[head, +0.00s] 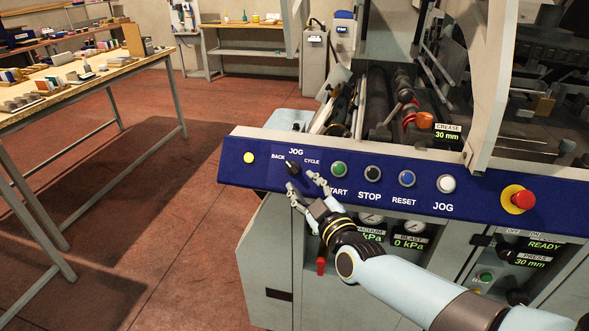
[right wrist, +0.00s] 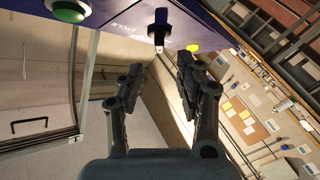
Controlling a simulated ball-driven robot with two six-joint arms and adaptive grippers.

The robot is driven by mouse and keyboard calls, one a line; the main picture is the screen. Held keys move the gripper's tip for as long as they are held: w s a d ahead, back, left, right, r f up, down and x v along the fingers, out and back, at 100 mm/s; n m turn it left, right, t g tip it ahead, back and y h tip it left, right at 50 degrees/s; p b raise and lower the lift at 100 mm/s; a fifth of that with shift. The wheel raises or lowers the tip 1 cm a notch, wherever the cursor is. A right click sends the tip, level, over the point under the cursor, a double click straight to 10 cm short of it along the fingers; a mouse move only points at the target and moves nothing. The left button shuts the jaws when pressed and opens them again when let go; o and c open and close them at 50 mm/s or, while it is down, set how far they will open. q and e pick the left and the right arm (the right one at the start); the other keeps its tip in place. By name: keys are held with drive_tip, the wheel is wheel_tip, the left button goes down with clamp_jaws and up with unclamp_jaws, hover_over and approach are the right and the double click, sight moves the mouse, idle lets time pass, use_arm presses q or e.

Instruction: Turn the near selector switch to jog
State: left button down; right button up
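The near selector switch (head: 292,167) is a black knob at the left end of the blue control panel (head: 470,203). Labels BACK, JOG and CYCLE stand around it; the knob is too small to read its exact position. My right gripper (head: 301,181) is open and empty just below and in front of the knob, fingers spread to either side. In the right wrist view the black knob (right wrist: 158,27) sits beyond the gap between the open fingertips (right wrist: 160,68), apart from them. My left gripper is not in view.
A yellow lamp (head: 249,157) is left of the switch. Green start (head: 339,168), black stop (head: 373,173), blue reset (head: 407,178) and white jog (head: 446,184) buttons run to the right. A red emergency stop (head: 522,199) is farther right. A workbench (head: 90,80) stands left across open floor.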

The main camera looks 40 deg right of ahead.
sight(292, 168)
drive_tip(key=x, duration=0.6)
drive_tip(key=shift+b, duration=0.35)
drive_tip(key=shift+w, duration=0.1)
clamp_jaws()
